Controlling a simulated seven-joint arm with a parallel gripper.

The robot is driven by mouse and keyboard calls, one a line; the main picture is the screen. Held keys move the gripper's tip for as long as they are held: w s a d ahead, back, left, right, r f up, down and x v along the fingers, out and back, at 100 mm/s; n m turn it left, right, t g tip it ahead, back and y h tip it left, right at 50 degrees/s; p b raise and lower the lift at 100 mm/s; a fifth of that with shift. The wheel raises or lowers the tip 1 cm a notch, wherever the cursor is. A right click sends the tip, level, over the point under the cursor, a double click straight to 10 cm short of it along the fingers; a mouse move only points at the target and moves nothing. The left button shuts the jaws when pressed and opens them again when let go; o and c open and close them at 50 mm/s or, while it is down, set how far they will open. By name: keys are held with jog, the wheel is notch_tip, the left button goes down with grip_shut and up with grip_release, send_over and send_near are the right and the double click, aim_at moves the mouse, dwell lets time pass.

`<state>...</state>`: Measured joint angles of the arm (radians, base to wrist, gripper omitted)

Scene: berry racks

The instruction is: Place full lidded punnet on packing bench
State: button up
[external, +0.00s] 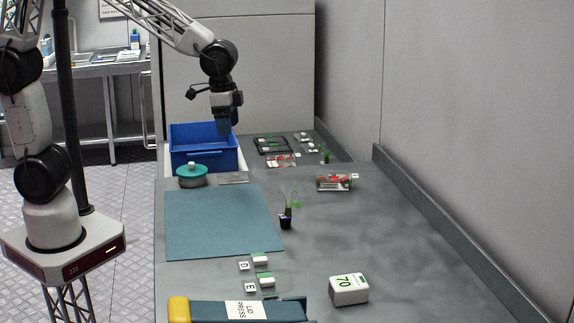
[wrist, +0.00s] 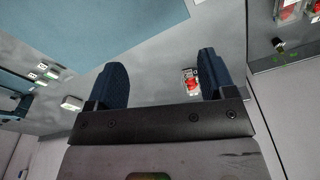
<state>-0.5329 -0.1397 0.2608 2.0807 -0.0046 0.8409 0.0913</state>
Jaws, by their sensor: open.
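A clear punnet with red berries (external: 334,183) stands on the grey bench (external: 340,240), right of the middle. Another clear container with red fruit (external: 281,160) lies farther back. I cannot tell for sure which one is the full lidded punnet. My gripper (external: 224,132) is raised in front of the blue crate in the external view, open and empty. In the wrist view my gripper's fingers (wrist: 160,75) are wide apart, and a small container with red fruit (wrist: 190,82) shows beyond them, near the right finger and not touched.
A blue crate (external: 203,164) and a round teal-lidded pot (external: 192,177) stand at the back left. A blue-grey mat (external: 220,222) covers the left side. A seedling pot (external: 286,218), a white "70" block (external: 349,290) and a press (external: 240,311) are nearer.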

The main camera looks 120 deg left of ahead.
jog(key=a+f+n, duration=0.1)
jog(key=a+f, duration=0.3)
jog(key=a, duration=0.4)
jog(key=a+f+n, duration=0.1)
jog(key=a+f, duration=0.2)
jog(key=a, duration=0.5)
jog(key=n+g, duration=0.1)
jog(key=n, duration=0.1)
send_over(281, 163)
jog(key=shift+h, duration=0.3)
notch_tip(281, 163, down, 11)
jog(key=shift+w+r, duration=0.1)
jog(key=shift+f, duration=1.25)
jog(key=shift+f, duration=0.1)
jog(key=shift+f, duration=2.5)
jog(key=shift+c, duration=0.2)
